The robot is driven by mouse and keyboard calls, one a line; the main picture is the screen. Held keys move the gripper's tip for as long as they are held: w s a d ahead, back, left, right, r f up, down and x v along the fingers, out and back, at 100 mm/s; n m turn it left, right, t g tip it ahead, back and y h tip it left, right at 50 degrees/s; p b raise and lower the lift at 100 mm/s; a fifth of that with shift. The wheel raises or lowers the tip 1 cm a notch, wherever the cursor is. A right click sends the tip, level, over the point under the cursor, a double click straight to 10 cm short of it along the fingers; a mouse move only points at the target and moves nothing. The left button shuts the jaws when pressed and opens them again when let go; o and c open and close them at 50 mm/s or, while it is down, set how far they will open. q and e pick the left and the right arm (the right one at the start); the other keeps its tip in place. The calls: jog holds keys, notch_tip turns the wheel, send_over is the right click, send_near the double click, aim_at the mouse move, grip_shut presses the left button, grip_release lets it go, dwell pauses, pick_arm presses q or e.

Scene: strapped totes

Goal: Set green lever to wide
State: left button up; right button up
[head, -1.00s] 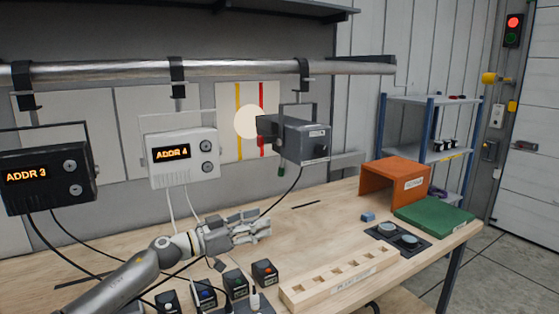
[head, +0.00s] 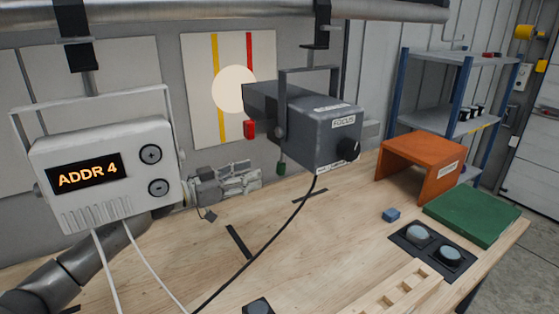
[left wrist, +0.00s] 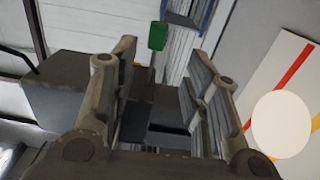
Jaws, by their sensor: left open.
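The green lever (head: 281,168) hangs under the dark grey spotlight (head: 312,125) labelled FOCUS, near its front left end. A red lever (head: 250,130) sits at the spotlight's front, before the bright light disc on the wall panel. My left gripper (head: 256,175) is open and empty, left of the green lever and pointing right towards it. In the left wrist view, the green lever (left wrist: 157,36) appears between and beyond the open fingertips (left wrist: 160,56), apart from them. My right gripper is not in view.
The white ADDR 4 box (head: 105,180) hangs in front of my left forearm, its cables (head: 145,265) running down. A black cable falls from the spotlight. An orange stand (head: 425,160), green mat (head: 470,215), blue block (head: 391,215) and black button panel (head: 432,250) occupy the bench's right.

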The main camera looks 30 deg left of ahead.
aim_at(279, 167)
pick_arm(q)
jog(key=p+x, duration=0.1)
jog(key=x, duration=0.3)
jog(key=p+x, duration=0.1)
jog(key=x, duration=0.3)
jog(key=shift+w+d+r+p, duration=0.15)
jog(key=shift+d+r+p, duration=0.1)
jog(key=shift+d+p, duration=0.15)
jog(key=shift+w+d, duration=0.35)
jog(key=shift+w, duration=0.1)
jog(key=shift+w+f, duration=0.1)
jog(key=shift+w, duration=0.1)
jog(key=c, duration=0.9)
grip_shut()
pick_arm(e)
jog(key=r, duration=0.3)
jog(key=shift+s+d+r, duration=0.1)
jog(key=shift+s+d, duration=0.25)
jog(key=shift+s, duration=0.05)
